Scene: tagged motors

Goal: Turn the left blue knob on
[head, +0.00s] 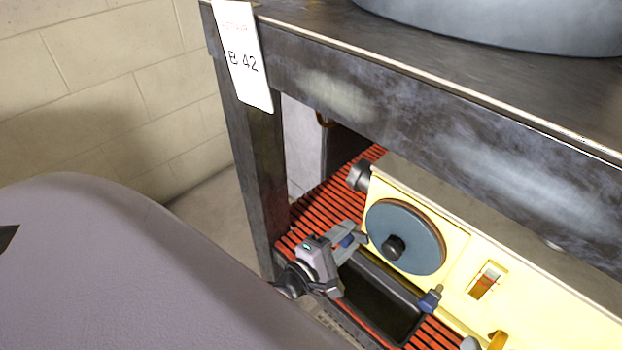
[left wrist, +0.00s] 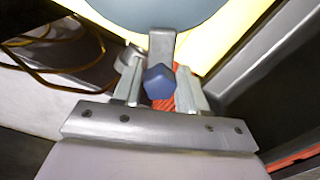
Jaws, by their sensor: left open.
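The left blue knob (head: 347,241) is on the front of a yellow machine (head: 460,262), below a large grey-blue disc (head: 405,236). My left gripper (head: 343,246) is at this knob, with its fingers open. In the left wrist view the blue knob (left wrist: 160,82) sits between the two spread fingers (left wrist: 158,88), on a grey stem or lever. I cannot tell whether either finger touches it. A second blue knob (head: 430,299) is farther right on the machine, apart from the gripper. My right gripper is not in view.
A dark metal table (head: 440,125) stands over the machine, its leg (head: 258,170) just left of it. A red slatted mat (head: 325,212) and a black tray (head: 376,300) lie below. Orange cable (left wrist: 60,88) shows at left in the wrist view.

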